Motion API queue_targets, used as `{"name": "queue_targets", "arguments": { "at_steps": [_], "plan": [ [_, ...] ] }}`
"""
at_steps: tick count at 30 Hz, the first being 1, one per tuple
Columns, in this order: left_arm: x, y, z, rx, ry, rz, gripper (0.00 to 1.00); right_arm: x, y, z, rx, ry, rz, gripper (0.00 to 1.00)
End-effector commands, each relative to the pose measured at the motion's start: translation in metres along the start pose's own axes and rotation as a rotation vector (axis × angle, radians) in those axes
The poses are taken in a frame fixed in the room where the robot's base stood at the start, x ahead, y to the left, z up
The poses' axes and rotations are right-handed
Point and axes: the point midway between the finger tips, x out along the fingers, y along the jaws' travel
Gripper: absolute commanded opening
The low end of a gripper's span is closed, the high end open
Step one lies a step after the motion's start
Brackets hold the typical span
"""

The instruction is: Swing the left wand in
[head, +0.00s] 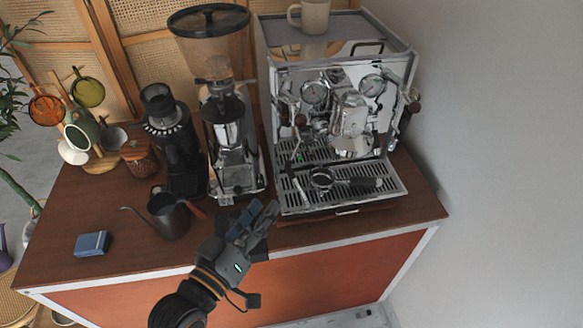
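The chrome espresso machine (345,75) stands at the back right of the cart. Its left wand (297,152) is a thin metal tube hanging down at the machine's left front, over the drip tray (395,189). My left gripper (264,208) is in front of the cart's front edge, below and to the left of the drip tray. Its fingertips look a little apart with nothing between them, and it is clear of the wand. My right gripper is not in view.
A portafilter (340,181) lies on the drip tray, and a steel pitcher (350,125) is at the machine's front. A grinder (226,130) stands close on the left. A kettle (170,218) and a blue box (92,243) are on the left counter. A wall is at right.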

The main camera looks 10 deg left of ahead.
Motion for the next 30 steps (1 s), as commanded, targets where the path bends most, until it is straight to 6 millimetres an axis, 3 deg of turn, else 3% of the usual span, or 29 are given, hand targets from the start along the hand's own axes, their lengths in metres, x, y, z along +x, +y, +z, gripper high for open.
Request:
{"name": "queue_targets", "arguments": {
  "at_steps": [9,15,21,29,30],
  "plan": [
    [0.070,0.002,-0.004,0.000,0.000,0.000,0.35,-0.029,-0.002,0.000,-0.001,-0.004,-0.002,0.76],
    [0.101,0.001,-0.002,0.001,0.000,0.000,0.35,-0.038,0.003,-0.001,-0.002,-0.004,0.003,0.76],
    [0.115,0.001,-0.001,0.000,0.000,0.000,0.35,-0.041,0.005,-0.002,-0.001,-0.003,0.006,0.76],
    [0.116,0.000,0.000,0.000,-0.001,0.000,0.35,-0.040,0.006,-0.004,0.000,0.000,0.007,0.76],
    [0.115,0.000,0.000,0.001,-0.001,0.000,0.31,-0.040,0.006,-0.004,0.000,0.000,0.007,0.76]
  ]
}}
